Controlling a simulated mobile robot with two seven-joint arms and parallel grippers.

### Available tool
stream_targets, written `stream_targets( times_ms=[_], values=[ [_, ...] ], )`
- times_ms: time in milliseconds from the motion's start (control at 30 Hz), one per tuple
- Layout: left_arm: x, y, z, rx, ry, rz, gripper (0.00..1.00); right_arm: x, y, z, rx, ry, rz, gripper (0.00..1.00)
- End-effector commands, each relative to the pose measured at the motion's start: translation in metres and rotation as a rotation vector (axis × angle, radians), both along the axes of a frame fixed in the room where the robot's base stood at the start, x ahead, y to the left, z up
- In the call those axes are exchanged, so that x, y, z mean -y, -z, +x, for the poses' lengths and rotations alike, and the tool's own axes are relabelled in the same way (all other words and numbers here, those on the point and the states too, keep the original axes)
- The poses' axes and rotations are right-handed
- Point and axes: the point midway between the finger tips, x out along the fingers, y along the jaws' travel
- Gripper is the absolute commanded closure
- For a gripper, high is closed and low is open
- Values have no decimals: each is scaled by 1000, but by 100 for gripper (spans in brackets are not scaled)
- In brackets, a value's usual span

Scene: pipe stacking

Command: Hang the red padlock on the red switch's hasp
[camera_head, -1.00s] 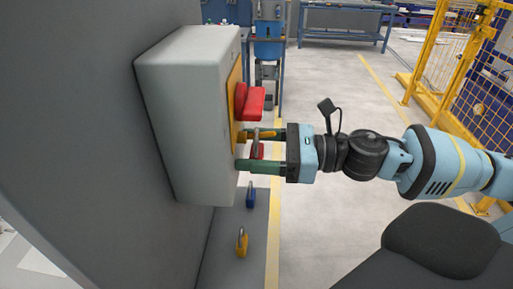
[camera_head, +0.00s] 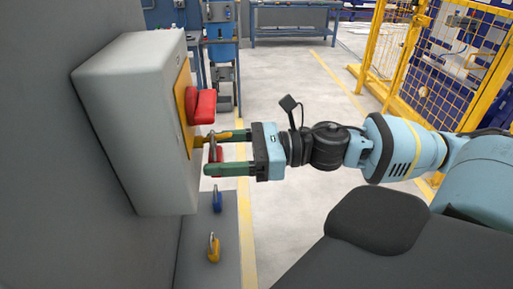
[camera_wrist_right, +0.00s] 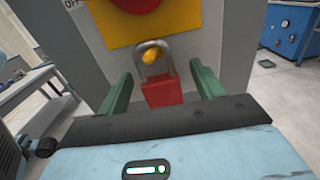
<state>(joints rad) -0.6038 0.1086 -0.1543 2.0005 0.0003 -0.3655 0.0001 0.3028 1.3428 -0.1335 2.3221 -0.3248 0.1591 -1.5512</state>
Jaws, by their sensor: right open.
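The red padlock (camera_head: 216,157) hangs at the grey switch box's front. In the right wrist view its red body (camera_wrist_right: 162,93) hangs below a grey shackle, with the yellow hasp's tip (camera_wrist_right: 152,57) showing through the shackle loop. In the head view the yellow hasp (camera_head: 199,141) sticks out below the red switch handle (camera_head: 204,104). My right gripper (camera_head: 213,153) is open, its green fingers on either side of the padlock; the wrist view shows gaps between body and fingers. My left gripper is not in view.
The grey switch box (camera_head: 135,120) is on the wall at left. A blue padlock (camera_head: 217,200) and a yellow padlock (camera_head: 213,248) stand on the grey ledge (camera_head: 195,265) below. A yellow mesh fence (camera_head: 450,70) is at right. The floor beyond my arm is clear.

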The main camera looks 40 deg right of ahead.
Motion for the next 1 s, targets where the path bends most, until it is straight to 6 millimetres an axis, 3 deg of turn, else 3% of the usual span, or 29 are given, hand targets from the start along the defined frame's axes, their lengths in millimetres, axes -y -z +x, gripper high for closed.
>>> stream_targets(
  times_ms=[233, 600, 1000],
  values=[
    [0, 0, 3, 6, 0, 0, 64, 8, 1, -6, -3, 0, -4, 33],
    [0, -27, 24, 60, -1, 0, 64, 25, -4, -20, 4, 0, 0, 33],
    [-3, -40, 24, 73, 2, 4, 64, 47, -3, -36, 4, 1, 0, 33]
  ],
)
